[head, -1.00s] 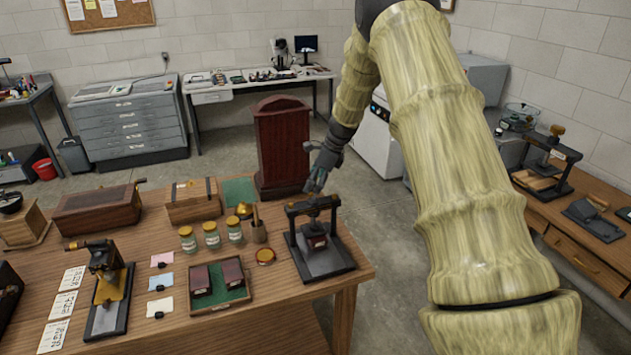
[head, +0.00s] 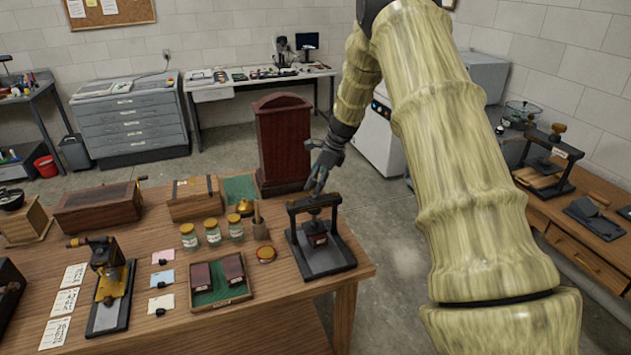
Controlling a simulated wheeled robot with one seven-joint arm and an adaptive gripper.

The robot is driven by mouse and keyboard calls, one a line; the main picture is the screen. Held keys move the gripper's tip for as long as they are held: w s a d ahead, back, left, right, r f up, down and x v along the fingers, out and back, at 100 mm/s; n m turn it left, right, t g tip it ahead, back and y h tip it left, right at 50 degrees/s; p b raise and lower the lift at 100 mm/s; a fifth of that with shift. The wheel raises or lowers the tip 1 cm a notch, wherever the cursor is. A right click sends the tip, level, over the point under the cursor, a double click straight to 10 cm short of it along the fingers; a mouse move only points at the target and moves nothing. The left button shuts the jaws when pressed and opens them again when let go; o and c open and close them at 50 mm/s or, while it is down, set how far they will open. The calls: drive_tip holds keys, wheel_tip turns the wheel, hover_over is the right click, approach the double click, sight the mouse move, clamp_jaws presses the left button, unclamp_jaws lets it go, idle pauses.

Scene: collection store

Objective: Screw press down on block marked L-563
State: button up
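A small dark screw press (head: 318,247) with a black frame and grey base stands at the right end of the wooden table. A dark red block (head: 316,234) with a pale label sits under its screw; the label is too small to read. My gripper (head: 316,186) is at the top of the press, over the screw handle, pointing down. The handle is largely hidden behind the fingers, and whether they touch it or are closed cannot be told. Two more dark red blocks (head: 202,277) (head: 233,268) stand in a green-lined tray (head: 222,302) left of the press.
Jars (head: 213,232), a brass bell (head: 245,207) and an amber dish (head: 266,254) stand left of the press. Another press (head: 108,285) is farther left. A dark red cabinet (head: 283,145) stands behind. The side table at right holds another press (head: 551,158).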

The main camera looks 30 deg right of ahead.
drive_tip(key=v, duration=1.2)
idle(0.3)
